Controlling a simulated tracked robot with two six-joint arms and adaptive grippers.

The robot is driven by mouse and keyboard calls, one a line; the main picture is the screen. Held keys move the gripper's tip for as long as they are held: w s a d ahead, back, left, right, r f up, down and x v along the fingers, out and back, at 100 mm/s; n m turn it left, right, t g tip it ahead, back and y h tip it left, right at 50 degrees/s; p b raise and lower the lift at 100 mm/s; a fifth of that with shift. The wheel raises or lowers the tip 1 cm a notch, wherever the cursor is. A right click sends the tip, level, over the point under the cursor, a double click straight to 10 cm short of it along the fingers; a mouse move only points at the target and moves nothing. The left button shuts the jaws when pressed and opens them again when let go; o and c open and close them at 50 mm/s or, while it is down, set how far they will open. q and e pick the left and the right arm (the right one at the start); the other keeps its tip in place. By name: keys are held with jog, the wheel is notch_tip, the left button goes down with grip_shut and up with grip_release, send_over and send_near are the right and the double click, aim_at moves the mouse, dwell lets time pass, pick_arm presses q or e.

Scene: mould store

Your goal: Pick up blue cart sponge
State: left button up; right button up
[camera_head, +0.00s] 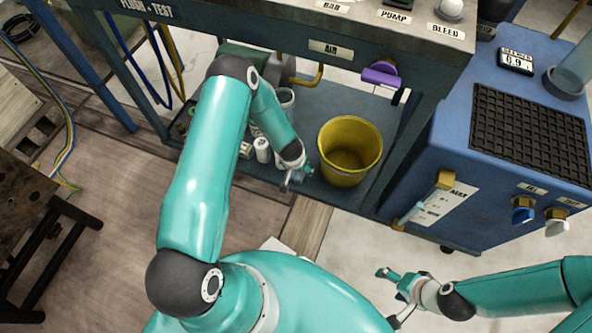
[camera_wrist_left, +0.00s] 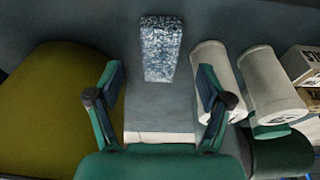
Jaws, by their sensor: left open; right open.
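A speckled blue-and-white block, which looks like the sponge (camera_wrist_left: 161,48), shows in the left wrist view on a dark blue-grey surface. It lies ahead of my open left gripper (camera_wrist_left: 161,86), roughly centred between the fingers and not held. In the head view my left gripper (camera_head: 297,178) is over the lower shelf (camera_head: 335,102) of the cart, just left of the yellow bucket. I cannot make out the sponge in the head view. My right gripper (camera_head: 391,296) is open and empty over the floor at the bottom.
The yellow bucket (camera_head: 350,150) stands close beside the left gripper; it fills the left of the wrist view (camera_wrist_left: 50,110). White cylinders (camera_wrist_left: 272,85) stand on the other side. The cart's upper top (camera_head: 290,28) overhangs the shelf. A blue cabinet (camera_head: 470,185) stands at right.

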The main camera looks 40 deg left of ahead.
pick_arm(q)
jog(key=b+x, duration=0.2)
jog(key=x, duration=0.3)
jog(key=shift+w+a+f, duration=0.1)
jog(key=shift+w, duration=0.05)
jog(key=c, duration=1.3)
notch_tip(320, 180, up, 10)
jog(key=p, duration=0.4)
jog(key=shift+p, duration=0.35)
jog(key=shift+c, duration=0.2)
